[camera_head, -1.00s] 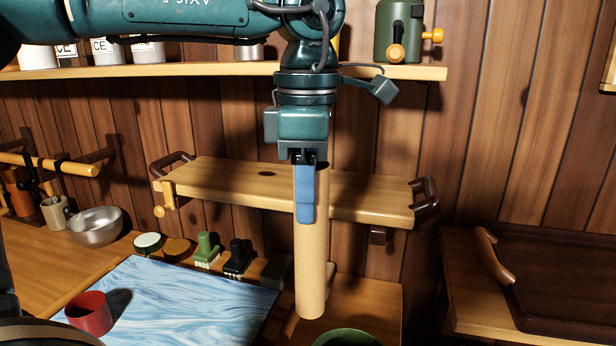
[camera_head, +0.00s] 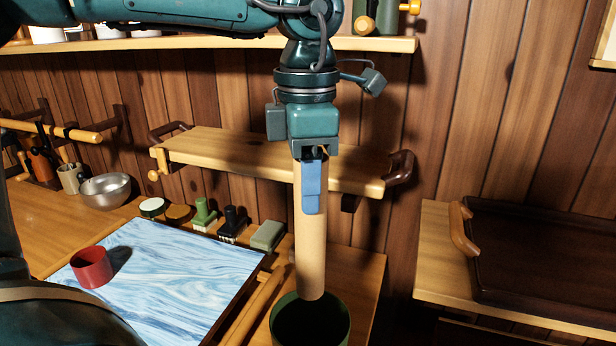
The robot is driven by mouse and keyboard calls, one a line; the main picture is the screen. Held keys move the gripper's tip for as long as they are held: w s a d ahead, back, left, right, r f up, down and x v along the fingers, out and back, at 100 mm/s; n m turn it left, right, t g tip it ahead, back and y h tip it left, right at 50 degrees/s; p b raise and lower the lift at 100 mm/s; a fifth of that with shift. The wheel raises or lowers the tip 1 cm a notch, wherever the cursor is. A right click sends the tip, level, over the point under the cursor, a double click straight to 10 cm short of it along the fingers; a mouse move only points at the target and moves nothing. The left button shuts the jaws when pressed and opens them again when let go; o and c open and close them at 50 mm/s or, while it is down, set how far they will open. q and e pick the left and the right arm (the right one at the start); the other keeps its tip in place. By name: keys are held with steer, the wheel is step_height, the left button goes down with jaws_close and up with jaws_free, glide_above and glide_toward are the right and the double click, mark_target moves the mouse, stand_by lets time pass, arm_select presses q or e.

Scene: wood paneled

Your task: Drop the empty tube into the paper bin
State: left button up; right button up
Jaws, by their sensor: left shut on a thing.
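My left gripper (camera_head: 311,185) points down and is shut on the upper end of a tan cardboard tube (camera_head: 311,250). The tube hangs nearly upright, and its lower end overlaps the far rim of a dark green round bin (camera_head: 344,328) at the bottom of the view. I cannot tell whether the tube's end is above the bin's opening or behind it. The bin's inside is dark, and its lower part is cut off by the frame. My right gripper is not in view.
A wooden shelf (camera_head: 230,154) with dark handles is behind the tube. A blue marbled sheet (camera_head: 190,275) with a red cup (camera_head: 92,268) lies at left. Stamps (camera_head: 203,215) and a metal bowl (camera_head: 105,191) stand behind it. A dark tray (camera_head: 540,260) is at right.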

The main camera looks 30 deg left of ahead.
mark_target(307, 255)
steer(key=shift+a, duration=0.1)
